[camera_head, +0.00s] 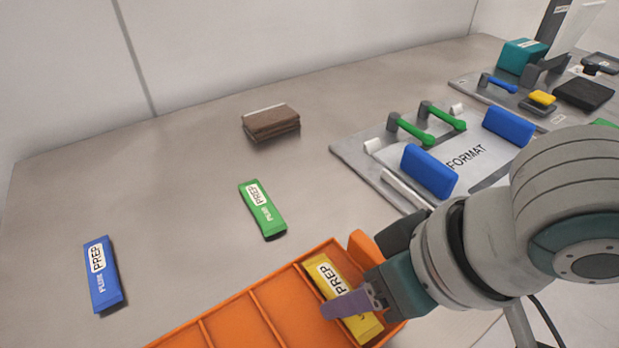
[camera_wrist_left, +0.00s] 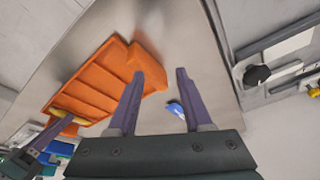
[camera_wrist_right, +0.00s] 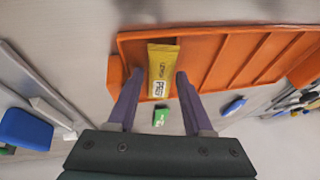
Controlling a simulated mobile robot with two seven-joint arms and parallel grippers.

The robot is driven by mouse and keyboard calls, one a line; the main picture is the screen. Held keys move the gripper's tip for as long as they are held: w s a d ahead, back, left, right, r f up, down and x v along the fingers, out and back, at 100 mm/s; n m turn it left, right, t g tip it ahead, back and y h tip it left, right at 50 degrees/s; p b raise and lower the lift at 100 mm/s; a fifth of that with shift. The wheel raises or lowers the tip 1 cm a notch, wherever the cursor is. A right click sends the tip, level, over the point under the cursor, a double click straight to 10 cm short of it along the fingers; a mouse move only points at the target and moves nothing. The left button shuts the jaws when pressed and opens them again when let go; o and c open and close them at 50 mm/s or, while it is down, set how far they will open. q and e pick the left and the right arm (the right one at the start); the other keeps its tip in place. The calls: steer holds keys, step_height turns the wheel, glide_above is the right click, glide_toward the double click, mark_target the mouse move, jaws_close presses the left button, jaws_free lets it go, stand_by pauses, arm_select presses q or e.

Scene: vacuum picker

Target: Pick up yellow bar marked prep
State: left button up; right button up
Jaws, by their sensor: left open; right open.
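The yellow bar marked PREP (camera_head: 338,297) lies in the right-end compartment of the orange tray (camera_head: 233,313). The right wrist view shows the same yellow bar (camera_wrist_right: 161,68) between and beyond the fingertips of my right gripper (camera_wrist_right: 154,76). My right gripper (camera_head: 352,280) is open, with one finger showing over the bar in the head view. Whether a finger touches the bar I cannot tell. My left gripper (camera_wrist_left: 160,73) is open and empty in the left wrist view, with the orange tray (camera_wrist_left: 95,90) beyond it to the left. It does not show in the head view.
A green PREP bar (camera_head: 262,210) and a blue PREP bar (camera_head: 102,274) lie on the grey table (camera_head: 180,190). A brown block (camera_head: 270,122) sits further back. A FORMAT plate (camera_head: 460,158) with green-handled clamps stands at the right. The tray's other visible compartments are empty.

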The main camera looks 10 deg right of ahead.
steer(key=shift+s+f, duration=0.1)
steer(key=shift+f, duration=0.05)
jaws_close()
stand_by(0.4)
